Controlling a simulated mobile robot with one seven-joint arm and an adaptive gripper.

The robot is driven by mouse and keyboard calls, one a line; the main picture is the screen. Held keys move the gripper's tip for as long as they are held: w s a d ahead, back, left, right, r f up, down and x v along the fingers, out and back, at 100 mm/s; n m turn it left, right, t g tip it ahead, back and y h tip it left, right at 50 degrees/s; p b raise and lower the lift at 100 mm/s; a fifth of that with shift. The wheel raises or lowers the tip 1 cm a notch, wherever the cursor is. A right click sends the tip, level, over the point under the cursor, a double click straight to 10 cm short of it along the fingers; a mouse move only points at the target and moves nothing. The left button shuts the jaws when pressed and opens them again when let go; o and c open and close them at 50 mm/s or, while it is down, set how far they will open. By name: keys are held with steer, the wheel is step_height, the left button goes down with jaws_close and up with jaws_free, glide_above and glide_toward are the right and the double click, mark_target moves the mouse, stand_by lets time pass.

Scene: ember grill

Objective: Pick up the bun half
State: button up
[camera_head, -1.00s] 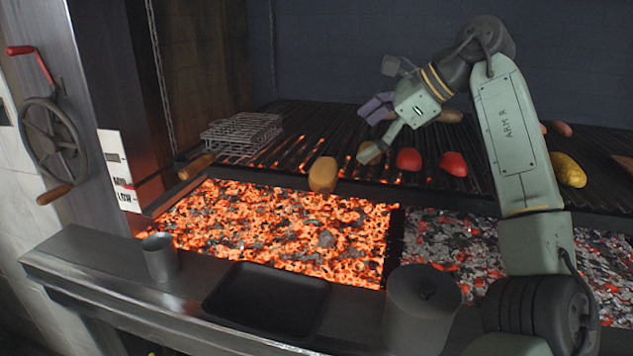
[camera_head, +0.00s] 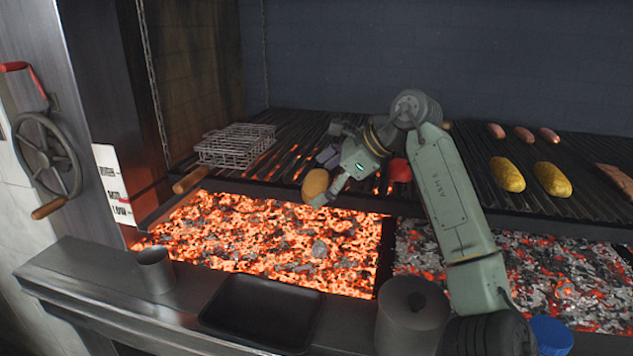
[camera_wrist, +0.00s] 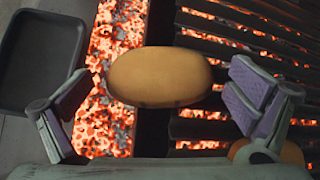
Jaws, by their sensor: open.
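The bun half (camera_head: 315,183) is a tan, rounded oval at the front edge of the grill grate, above the glowing coals. In the wrist view the bun half (camera_wrist: 160,77) lies across the space ahead of my fingers. My gripper (camera_head: 325,178) is close to the bun half, on its right side in the head view. In the wrist view my gripper (camera_wrist: 160,105) is open, with one purple-padded finger toward each end of the bun. I see no firm contact. A second orange-tan rounded piece (camera_wrist: 280,152) shows partly behind the right finger.
A wire basket (camera_head: 235,150) with a wooden handle lies on the grate at left. A red piece (camera_head: 400,170) is right of my gripper; yellow pieces (camera_head: 507,174) lie farther right. A black tray (camera_head: 262,312), metal cup (camera_head: 155,270) and lidded pot (camera_head: 412,312) stand on the front ledge.

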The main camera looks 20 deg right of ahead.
steer(key=shift+c, duration=0.4)
steer(key=c, duration=0.8)
